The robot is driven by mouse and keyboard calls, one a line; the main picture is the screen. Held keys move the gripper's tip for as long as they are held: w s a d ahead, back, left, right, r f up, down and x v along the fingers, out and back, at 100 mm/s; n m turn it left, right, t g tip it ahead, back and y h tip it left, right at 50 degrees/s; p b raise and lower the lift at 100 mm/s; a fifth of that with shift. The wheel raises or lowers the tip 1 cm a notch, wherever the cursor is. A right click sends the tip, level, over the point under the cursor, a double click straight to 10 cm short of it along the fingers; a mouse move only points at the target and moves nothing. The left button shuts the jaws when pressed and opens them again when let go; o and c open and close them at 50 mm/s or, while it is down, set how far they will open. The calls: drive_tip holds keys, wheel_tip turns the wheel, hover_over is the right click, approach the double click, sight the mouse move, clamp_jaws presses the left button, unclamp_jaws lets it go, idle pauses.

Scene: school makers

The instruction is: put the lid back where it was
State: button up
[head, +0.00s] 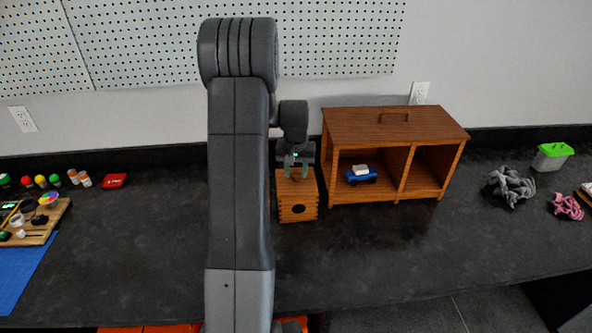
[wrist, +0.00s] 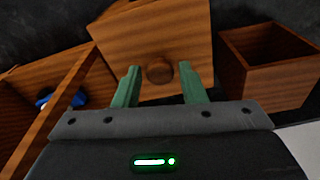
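A square wooden lid (wrist: 178,30) with a round knob (wrist: 159,70) faces the wrist camera. In the head view, a small wooden box (head: 298,209) with a dark round hole stands left of the cabinet, and the lid seems to be at its top. My gripper (head: 295,174) is just above that box. In the wrist view, its green fingers (wrist: 160,87) stand either side of the knob, with visible gaps, open and holding nothing. An open-topped wooden box (wrist: 265,78) shows at the right of the wrist view; it does not show in the head view.
A wooden cabinet (head: 396,124) with a top handle stands close to the right of the small box, with a blue toy car (head: 361,175) inside. A pegboard wall is behind. The front counter is clear.

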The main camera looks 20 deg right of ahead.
sight(296, 184)
drive_tip(key=shift+o, duration=0.7)
drive_tip(key=shift+r, duration=0.3)
wheel_tip(296, 184, up, 13)
drive_tip(key=s, duration=0.1)
drive_tip(key=shift+s+a+f+b, duration=0.2)
drive_tip(key=shift+a+b, duration=0.1)
drive_tip(key=shift+d, duration=0.1)
